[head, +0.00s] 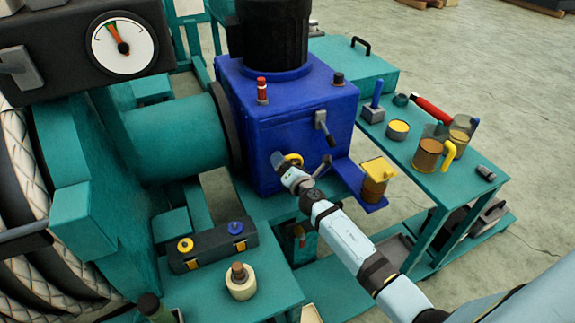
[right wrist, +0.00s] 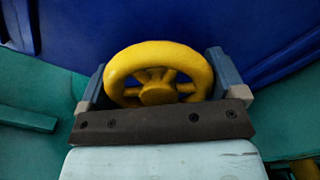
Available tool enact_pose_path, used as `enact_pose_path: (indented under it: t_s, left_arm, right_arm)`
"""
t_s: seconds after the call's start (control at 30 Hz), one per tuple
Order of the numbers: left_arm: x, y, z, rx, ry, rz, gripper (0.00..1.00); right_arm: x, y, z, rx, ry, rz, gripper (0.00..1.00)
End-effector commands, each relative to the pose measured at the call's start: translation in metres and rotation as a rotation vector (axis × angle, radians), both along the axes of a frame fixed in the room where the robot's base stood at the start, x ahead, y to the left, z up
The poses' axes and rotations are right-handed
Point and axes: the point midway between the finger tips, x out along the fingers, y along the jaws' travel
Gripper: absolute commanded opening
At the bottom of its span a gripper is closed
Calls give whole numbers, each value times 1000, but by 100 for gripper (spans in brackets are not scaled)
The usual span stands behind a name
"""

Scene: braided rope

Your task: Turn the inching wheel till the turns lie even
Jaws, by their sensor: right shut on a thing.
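The yellow inching wheel (right wrist: 158,92) fills the middle of the right wrist view, with its spokes and hub showing. My right gripper (right wrist: 154,86) is shut on it, one finger at each side of the rim. In the head view my right gripper (head: 289,168) is at the front face of the blue gearbox (head: 290,118), and only a small part of the yellow wheel (head: 294,159) shows past it. The pale rope turns (head: 22,160) lie on the drum at the left edge, partly cut off and partly behind the teal frame. My left gripper is not in view.
A dial gauge (head: 122,45) sits at the upper left. A teal side table (head: 458,186) holds mugs and tools. A black box with two knobs (head: 212,246) is at the lower left.

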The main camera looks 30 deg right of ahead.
Motion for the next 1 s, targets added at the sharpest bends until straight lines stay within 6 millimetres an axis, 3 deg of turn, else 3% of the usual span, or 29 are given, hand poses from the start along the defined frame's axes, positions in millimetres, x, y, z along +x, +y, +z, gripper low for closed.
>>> enact_pose_path:
  t_s: [0.2, 0.67, 1.0]
  left_arm:
    - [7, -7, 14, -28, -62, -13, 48]
    - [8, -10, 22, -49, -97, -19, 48]
    - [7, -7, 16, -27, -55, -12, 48]
  right_arm:
    - [0, 1, -1, 195, -11, 1, 66]
    - [-1, 2, 2, 633, -35, 0, 66]
    - [-1, 2, 4, 940, -51, 0, 66]
